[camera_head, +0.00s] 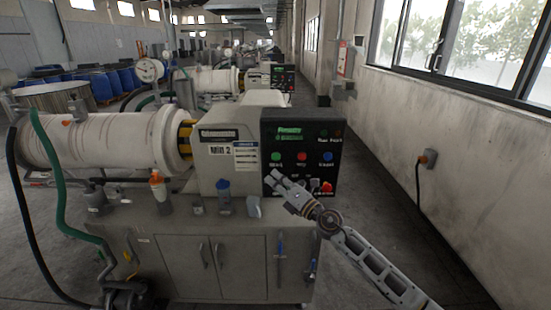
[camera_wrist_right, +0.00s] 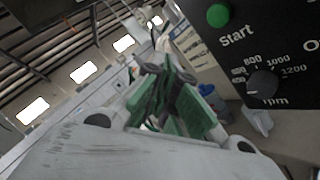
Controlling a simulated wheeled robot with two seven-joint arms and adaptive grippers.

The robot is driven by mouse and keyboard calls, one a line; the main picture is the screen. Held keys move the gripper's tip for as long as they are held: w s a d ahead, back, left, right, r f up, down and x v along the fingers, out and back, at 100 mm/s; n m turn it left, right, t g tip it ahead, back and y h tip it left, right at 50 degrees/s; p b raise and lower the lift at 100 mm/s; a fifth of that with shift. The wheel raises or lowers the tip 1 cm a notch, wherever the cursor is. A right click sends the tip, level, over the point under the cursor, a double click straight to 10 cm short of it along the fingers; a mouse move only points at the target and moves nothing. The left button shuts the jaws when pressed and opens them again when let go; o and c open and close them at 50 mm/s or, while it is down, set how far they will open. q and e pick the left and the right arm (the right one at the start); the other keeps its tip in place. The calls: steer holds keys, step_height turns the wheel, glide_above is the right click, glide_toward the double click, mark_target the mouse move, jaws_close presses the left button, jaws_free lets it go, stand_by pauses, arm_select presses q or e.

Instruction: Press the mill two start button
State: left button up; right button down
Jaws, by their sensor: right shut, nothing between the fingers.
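The mill labelled Mill 2 (camera_head: 218,165) has a black control panel (camera_head: 265,130) on its right end. A green button (camera_head: 276,157) sits at the left of the panel's button row. The wrist view shows it as a green button (camera_wrist_right: 218,15) marked Start, at the top right. My right gripper (camera_head: 272,180) is shut and empty, just below the green button in the head view and overlapping the panel's lower left. In the wrist view its closed fingers (camera_wrist_right: 166,75) are left of and below the button, apart from it in the picture. The left gripper is out of view.
A red button (camera_head: 302,157) and a blue button (camera_head: 327,157) share the row. A red emergency-stop knob (camera_head: 327,187) is lower right. An rpm dial (camera_wrist_right: 262,85) is below Start. Bottles, including a blue-capped one (camera_head: 224,195), stand on the cabinet. A wall (camera_head: 440,140) is right.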

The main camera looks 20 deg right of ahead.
steer(key=shift+w, duration=0.1)
steer(key=shift+w+d+b, duration=0.4)
steer(key=shift+w+b, duration=0.4)
steer(key=shift+w, duration=0.55)
steer(key=shift+w+d+b, duration=0.4)
steer(key=shift+w+b, duration=0.4)
steer(key=shift+w, duration=0.6)
steer(key=shift+w+d+b, duration=0.4)
steer(key=shift+w+b, duration=0.4)
steer(key=shift+w, duration=0.55)
steer(key=shift+w+d+b, duration=0.3)
steer(key=shift+w+b, duration=0.1)
steer(key=shift+w, duration=0.5)
steer(key=shift+s, duration=0.2)
steer(key=shift+s+a+p, duration=0.25)
steer(key=shift+s+p, duration=0.45)
stand_by(0.4)
steer(key=shift+s+a+p, duration=0.25)
steer(key=shift+s+p, duration=0.2)
steer(key=shift+s, duration=0.35)
steer(key=shift+s+a+p, duration=0.2)
steer(key=shift+s+p, duration=0.3)
steer(key=shift+s, duration=0.3)
steer(key=shift+s+a+p, duration=0.25)
steer(key=shift+s+p, duration=0.2)
steer(key=shift+s, duration=0.35)
